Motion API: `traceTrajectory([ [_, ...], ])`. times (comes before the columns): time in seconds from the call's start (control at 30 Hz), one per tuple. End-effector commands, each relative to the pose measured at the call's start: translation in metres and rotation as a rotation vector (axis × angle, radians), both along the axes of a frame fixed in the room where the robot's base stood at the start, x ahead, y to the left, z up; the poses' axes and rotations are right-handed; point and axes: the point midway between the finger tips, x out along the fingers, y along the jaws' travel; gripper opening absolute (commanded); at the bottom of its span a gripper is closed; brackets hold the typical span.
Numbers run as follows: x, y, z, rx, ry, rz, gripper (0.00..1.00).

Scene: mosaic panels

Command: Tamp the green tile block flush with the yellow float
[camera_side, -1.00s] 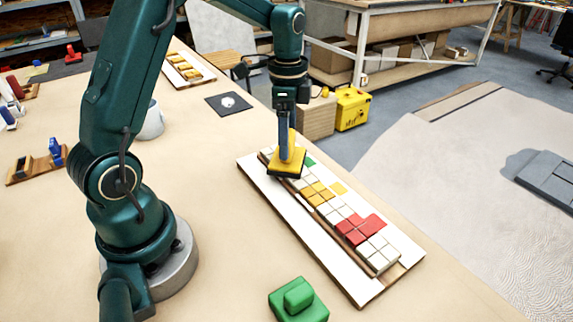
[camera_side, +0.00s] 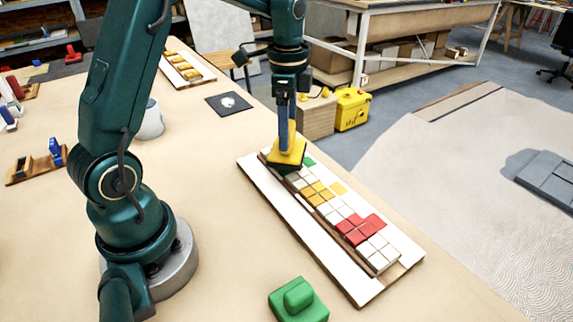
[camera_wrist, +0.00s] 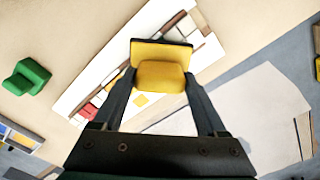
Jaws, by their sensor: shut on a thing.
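My gripper (camera_side: 287,138) is shut on the handle of the yellow float (camera_side: 287,155), which has a dark underside. The float is over the far end of the tile row on the white mosaic panel (camera_side: 330,262). I cannot tell whether it touches the tiles. In the wrist view the float (camera_wrist: 160,75) sits between my two fingers. A small green patch (camera_side: 309,161) shows just right of the float; I cannot tell whether it is the block or a flat mark. Any green tile block under the float is hidden.
White, yellow (camera_side: 318,194) and red tiles (camera_side: 352,232) run toward the panel's near end. A green float (camera_side: 298,300) stands on the table in front. A grey-white cup (camera_side: 151,122), a dark square mat (camera_side: 229,104) and another panel (camera_side: 186,70) lie farther back.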

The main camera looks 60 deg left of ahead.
Motion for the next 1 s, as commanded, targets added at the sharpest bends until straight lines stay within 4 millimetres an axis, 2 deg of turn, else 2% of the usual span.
traceTrajectory([
  [0.6,0.001,0.000,0.046,0.001,-0.004,0.000,0.30],
  [1.0,0.000,0.000,0.048,0.000,-0.001,0.000,0.30],
])
